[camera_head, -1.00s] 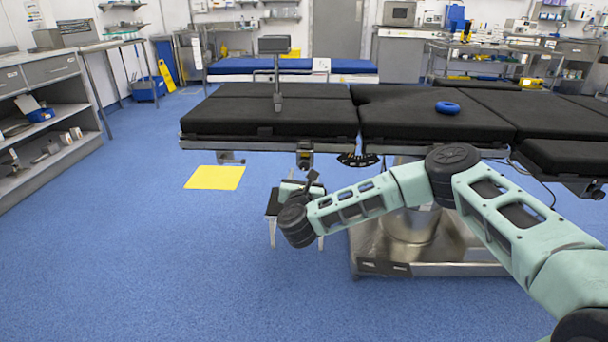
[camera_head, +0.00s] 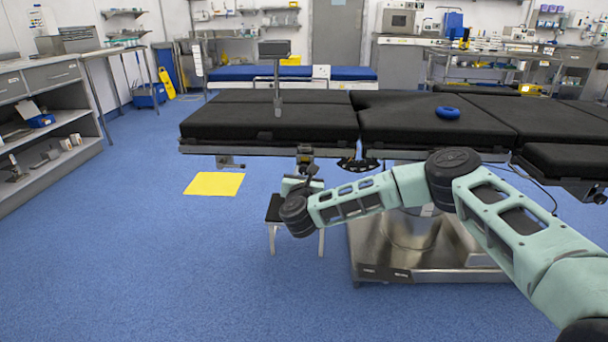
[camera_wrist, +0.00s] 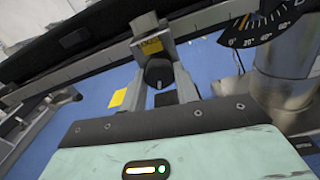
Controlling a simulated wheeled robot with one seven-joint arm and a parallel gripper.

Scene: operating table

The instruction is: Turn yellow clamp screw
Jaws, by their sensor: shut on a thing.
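The clamp (camera_wrist: 150,44) hangs on the side rail of the operating table and bears a yellow label with dark lettering. In the head view the clamp (camera_head: 305,154) is a small dark block with a trace of yellow, just above my wrist. Below the label, in the wrist view, is its dark rounded screw knob (camera_wrist: 158,69) with a pale line on its lower part. My gripper (camera_wrist: 158,82) is shut on this knob, one grey finger at each side. In the head view my wrist hides most of the gripper and the knob.
The black-padded operating table (camera_head: 270,120) and its side rail (camera_head: 245,150) lie above the gripper. An angle dial (camera_wrist: 262,24) hangs to the right, near the metal table column (camera_wrist: 285,82). A yellow sheet (camera_head: 215,184) lies on open blue floor at left.

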